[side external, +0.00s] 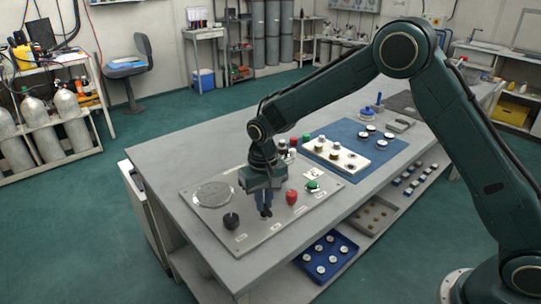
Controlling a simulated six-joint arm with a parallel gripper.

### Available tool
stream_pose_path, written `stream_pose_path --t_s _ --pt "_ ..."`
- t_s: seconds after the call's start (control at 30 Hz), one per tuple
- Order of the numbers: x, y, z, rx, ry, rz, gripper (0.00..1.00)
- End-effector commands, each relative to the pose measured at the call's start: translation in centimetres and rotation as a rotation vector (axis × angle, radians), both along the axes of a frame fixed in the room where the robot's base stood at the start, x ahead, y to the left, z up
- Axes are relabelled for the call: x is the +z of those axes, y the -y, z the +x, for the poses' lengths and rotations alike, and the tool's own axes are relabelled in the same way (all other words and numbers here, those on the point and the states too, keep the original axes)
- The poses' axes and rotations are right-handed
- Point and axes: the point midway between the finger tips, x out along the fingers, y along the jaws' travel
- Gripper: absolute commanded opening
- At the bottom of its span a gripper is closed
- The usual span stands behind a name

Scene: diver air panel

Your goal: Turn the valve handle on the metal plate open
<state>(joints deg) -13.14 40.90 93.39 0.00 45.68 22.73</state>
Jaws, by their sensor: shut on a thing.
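The metal plate (270,245) lies on the near part of the grey bench. It carries a round disc, a black knob, a red knob and a green knob. My gripper (265,211) points down over the middle of the plate, between the black knob and the red knob. Its jaws are shut on what seems to be the valve handle, which is mostly hidden by the fingers. How far the handle is turned cannot be seen.
The black knob (231,220) stands left of my gripper; the red knob (291,198) and green knob (312,187) stand close on its right. A blue mat (385,150) with a white block (335,154) and several small round parts lies farther back. The bench's left end is clear.

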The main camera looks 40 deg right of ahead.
Motion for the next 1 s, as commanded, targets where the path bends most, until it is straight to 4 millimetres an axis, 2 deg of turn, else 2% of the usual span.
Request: stream_pose_path --t_s 0.4,0.43,0.53,1.0 --pt "0.09 -0.11 -0.09 0.014 -0.003 0.001 0.00" --pt "0.09 -0.11 -0.09 0.014 -0.003 0.001 0.14" --pt "0.09 -0.09 -0.08 0.013 -0.002 0.001 0.34" --pt "0.55 -0.02 0.02 0.011 0.001 0.001 0.34"
